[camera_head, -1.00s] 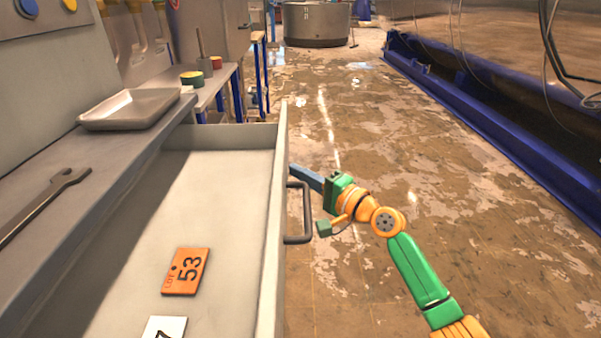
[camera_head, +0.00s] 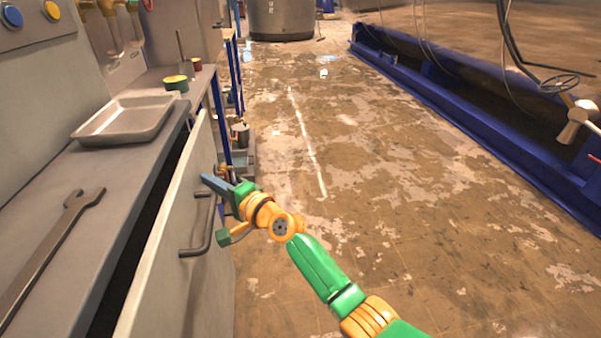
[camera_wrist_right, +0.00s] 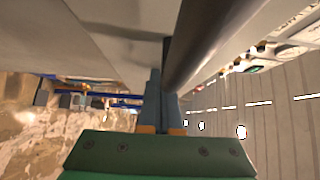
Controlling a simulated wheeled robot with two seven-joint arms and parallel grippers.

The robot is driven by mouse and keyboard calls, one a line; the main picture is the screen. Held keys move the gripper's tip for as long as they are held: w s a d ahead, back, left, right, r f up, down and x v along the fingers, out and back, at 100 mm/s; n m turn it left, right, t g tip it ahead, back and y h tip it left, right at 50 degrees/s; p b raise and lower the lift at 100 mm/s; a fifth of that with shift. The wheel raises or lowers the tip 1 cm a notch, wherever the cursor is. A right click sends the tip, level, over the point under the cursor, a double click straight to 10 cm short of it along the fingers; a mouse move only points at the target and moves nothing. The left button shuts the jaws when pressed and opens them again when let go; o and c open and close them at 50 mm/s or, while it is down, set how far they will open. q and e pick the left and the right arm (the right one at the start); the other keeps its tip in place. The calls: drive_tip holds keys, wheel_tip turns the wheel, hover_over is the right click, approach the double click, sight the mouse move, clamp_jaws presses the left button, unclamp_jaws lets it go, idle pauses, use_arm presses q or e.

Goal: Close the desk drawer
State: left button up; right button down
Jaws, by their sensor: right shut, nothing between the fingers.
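The desk drawer (camera_head: 172,225) shows its pale front panel at the left of the head view. A dark gap separates its top edge from the desk top (camera_head: 75,215), so it stands slightly open. Its dark bar handle (camera_head: 205,230) sticks out from the front. My right gripper (camera_head: 214,183) is shut and empty, with its fingertips at the drawer front near the far end of the handle. In the right wrist view, the shut fingers (camera_wrist_right: 160,100) point at the panel beside the handle bar (camera_wrist_right: 205,40). I cannot tell whether they touch. My left gripper is not in view.
On the desk lie a wrench (camera_head: 50,250) and a shallow metal tray (camera_head: 125,120). Small tins (camera_head: 176,83) stand on a bench behind. A metal drum (camera_head: 283,18) stands far back. The floor right of my right arm is clear up to a blue-edged trough (camera_head: 480,130).

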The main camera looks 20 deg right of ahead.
sight(198, 187)
drive_tip(key=a, duration=0.3)
drive_tip(key=shift+w+a, duration=0.25)
drive_tip(key=shift+w, duration=0.1)
drive_tip(key=shift+a, duration=0.25)
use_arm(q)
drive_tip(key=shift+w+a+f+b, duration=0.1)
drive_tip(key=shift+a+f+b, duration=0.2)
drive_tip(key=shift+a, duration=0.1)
use_arm(e)
drive_tip(key=shift+r, duration=0.1)
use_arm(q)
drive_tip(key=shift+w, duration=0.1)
